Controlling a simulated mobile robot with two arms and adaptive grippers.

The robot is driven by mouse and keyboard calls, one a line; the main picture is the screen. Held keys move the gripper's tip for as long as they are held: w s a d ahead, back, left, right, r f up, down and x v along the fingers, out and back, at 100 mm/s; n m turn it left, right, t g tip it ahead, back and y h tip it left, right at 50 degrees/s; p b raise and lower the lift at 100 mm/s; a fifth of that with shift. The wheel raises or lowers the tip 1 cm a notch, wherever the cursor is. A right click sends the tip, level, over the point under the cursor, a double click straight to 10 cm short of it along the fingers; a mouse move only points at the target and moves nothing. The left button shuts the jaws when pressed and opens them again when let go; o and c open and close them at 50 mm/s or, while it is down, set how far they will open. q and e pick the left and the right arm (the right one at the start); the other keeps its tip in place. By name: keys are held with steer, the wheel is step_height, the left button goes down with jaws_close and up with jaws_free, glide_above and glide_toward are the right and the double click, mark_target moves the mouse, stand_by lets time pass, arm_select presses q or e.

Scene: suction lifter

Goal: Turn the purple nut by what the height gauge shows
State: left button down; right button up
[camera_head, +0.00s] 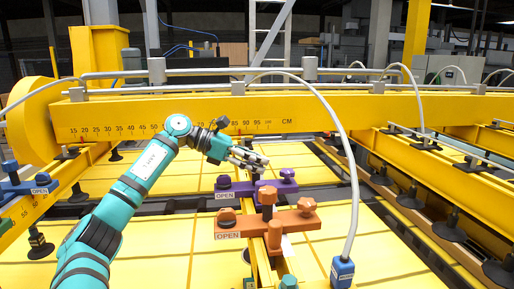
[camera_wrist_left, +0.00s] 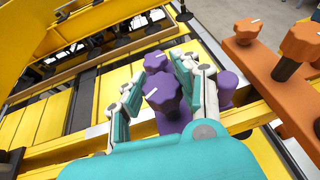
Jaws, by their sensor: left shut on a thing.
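The purple clamp (camera_head: 245,188) sits on the yellow rail in the middle, with purple knobs and an "OPEN" label at its left end. My left gripper (camera_head: 250,160) reaches it from above. In the wrist view the left gripper's fingers (camera_wrist_left: 165,84) close around the purple nut (camera_wrist_left: 162,93), which has a white mark on top. Another purple knob (camera_wrist_left: 156,62) shows just beyond it, and a purple post (camera_wrist_left: 228,88) stands beside the right finger. A scale in CM (camera_head: 170,127) runs along the yellow beam; my arm covers part of it, and I cannot make out a reading. My right gripper is not in view.
An orange clamp (camera_head: 290,222) with its own knobs and "OPEN" label stands nearer on the same rail. A grey hose (camera_head: 350,170) arches down to a blue connector (camera_head: 342,270) on the right. A blue clamp (camera_head: 18,182) stands at the far left, and black suction cups (camera_head: 448,228) line the right.

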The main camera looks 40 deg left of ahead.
arm_select(q)
steer(key=m+g+h+p, duration=0.2)
steer(key=shift+w+r+m+g, duration=0.1)
steer(key=shift+r+m+g, duration=0.2)
steer(key=shift+r+m, duration=0.1)
steer(key=shift+f+m+g+h, duration=0.25)
steer(key=shift+m+g+h, duration=0.35)
steer(key=shift+m+g, duration=0.7)
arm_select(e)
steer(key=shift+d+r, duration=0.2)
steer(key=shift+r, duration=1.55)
arm_select(q)
steer(key=shift+f+m+g, duration=0.15)
steer(key=shift+m+g, duration=0.15)
steer(key=shift+g, duration=0.1)
steer(key=c, duration=0.9)
jaws_free()
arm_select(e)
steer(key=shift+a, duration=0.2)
arm_select(q)
steer(key=shift+f+n+t, duration=0.1)
steer(key=shift+n+t, duration=0.3)
steer(key=shift+t, duration=0.1)
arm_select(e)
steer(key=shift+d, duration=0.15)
